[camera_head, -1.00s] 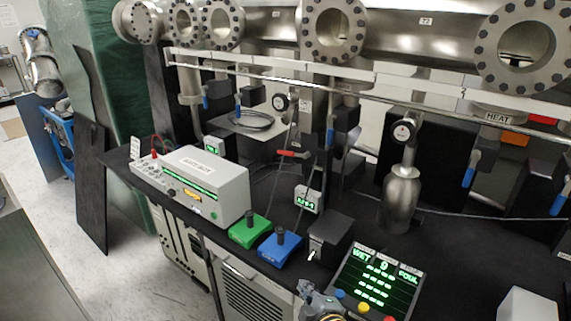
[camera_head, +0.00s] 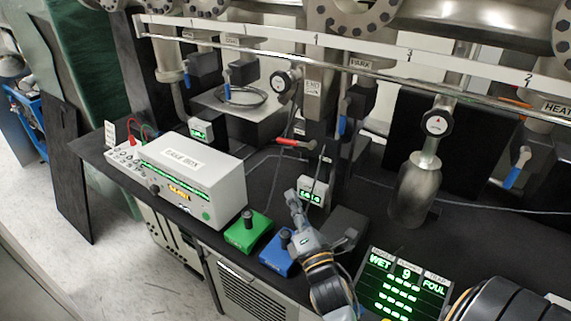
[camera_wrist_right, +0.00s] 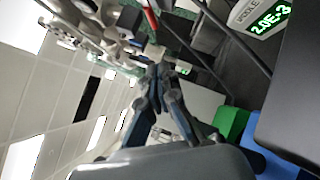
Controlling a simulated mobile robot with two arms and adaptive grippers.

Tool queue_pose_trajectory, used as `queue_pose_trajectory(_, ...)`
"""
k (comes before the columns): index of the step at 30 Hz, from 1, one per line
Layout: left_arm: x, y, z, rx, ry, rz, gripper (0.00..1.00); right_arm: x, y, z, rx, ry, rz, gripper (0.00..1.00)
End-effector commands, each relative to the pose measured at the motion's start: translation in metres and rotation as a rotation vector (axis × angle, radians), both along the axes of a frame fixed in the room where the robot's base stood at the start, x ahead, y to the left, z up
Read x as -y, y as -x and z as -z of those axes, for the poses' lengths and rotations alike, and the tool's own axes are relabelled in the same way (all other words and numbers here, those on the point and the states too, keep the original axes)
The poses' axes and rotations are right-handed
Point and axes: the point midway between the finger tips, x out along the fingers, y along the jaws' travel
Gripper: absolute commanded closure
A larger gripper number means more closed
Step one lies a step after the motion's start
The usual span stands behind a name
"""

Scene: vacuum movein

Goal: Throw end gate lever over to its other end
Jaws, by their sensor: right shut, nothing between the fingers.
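In the head view, the END label (camera_head: 312,87) is on a grey upright below the pipe rail. A red-handled lever (camera_head: 294,143) sticks out to the left below it, roughly level. My right gripper (camera_head: 292,196) is below that lever, apart from it, over the bench by the blue box. In the right wrist view, its fingers (camera_wrist_right: 158,72) meet at the tips and hold nothing. A red handle (camera_wrist_right: 151,18) shows past the fingertips, near the top edge. My left gripper is not in view.
A green box (camera_head: 247,232) and a blue box (camera_head: 276,256), each with a black knob, stand near the bench front. A small readout (camera_head: 312,191) is right of the gripper. Blue-handled levers, such as one at right (camera_head: 516,172), hang below the rail (camera_head: 370,72).

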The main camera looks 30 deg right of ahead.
Motion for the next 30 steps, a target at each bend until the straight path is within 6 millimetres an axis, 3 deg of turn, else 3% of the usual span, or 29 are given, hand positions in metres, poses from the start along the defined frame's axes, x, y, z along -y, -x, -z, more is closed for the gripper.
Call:
queue_pose_trajectory(6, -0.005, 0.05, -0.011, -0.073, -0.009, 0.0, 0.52, 0.009, -0.034, -0.015, 0.005, 0.0, -0.001, 1.0)
queue_pose_trajectory(9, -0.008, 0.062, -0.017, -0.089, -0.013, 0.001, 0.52, 0.015, -0.055, -0.021, 0.003, 0.0, 0.0, 1.0)
queue_pose_trajectory(15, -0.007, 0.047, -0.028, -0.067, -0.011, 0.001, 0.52, 0.026, -0.093, -0.031, 0.001, -0.002, 0.0, 1.0)
queue_pose_trajectory(21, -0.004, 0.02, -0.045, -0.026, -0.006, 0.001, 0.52, 0.047, -0.101, -0.046, -0.001, 0.0, -0.001, 1.0)
queue_pose_trajectory(30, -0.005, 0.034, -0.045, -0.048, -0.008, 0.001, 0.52, 0.054, -0.105, -0.048, 0.0, -0.002, 0.0, 1.0)
